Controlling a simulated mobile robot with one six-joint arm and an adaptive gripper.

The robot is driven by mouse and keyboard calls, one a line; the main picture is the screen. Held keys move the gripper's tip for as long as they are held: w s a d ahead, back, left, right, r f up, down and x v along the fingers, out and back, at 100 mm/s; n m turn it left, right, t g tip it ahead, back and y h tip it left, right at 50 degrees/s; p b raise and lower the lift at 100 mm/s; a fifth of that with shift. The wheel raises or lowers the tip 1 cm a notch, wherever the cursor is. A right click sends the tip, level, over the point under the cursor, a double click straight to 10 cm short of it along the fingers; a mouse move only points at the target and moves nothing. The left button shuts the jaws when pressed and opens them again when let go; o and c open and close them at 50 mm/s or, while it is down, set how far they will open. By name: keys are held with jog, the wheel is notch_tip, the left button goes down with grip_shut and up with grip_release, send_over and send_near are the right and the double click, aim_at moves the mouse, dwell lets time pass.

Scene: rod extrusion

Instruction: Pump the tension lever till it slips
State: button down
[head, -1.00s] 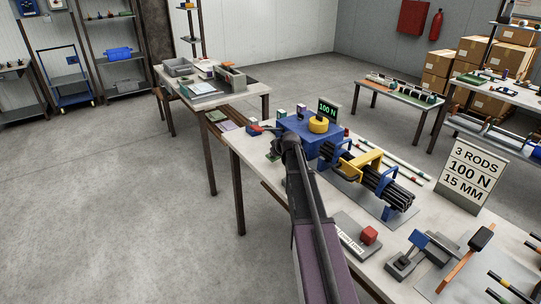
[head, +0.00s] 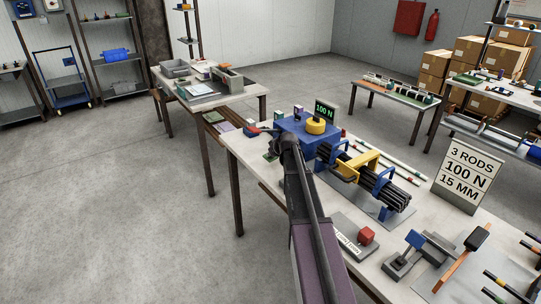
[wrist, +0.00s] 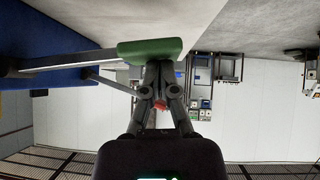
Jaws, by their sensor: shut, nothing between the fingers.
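The blue tension machine (head: 294,124) sits on the long bench, with a yellow knob (head: 316,127) on top and a display reading 100 N (head: 324,108) behind it. In the wrist view a green pad (wrist: 150,49) on a grey bar reaches in from the left, right at my fingertips; which part is the tension lever is not certain. My gripper (wrist: 160,66) is shut and empty, its tips against or just beside the green pad. My arm hides part of the machine in the head view.
A bundle of dark rods (head: 384,187) lies in blue holders right of the machine. A sign (head: 468,174) reads 3 RODS, 100 N, 15 MM. A red block (head: 366,235) stands nearer. A second table (head: 240,95) is behind left; the floor left is clear.

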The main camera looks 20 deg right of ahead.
jog(key=shift+s+a+r+p, duration=0.1)
jog(key=shift+a+r+p, duration=0.1)
jog(key=shift+r+p, duration=0.7)
jog(key=shift+a+r+p, duration=0.15)
jog(key=shift+r+p, duration=0.6)
jog(key=shift+r, duration=0.2)
jog(key=p+v, duration=0.6)
jog(key=v, duration=0.3)
jog(key=shift+s+a, duration=0.25)
jog(key=shift+s, duration=0.1)
jog(key=shift+f, duration=0.1)
jog(key=s+a+f+m+g, duration=0.1)
jog(key=s+a+g, duration=0.3)
jog(key=s+a, duration=0.8)
jog(key=s+a+f+m+g, duration=0.1)
jog(key=s+a+f+g, duration=0.3)
jog(key=s+a, duration=0.9)
jog(key=shift+s+f+g, duration=0.25)
jog(key=shift+s+g, duration=0.25)
jog(key=shift+s, duration=0.05)
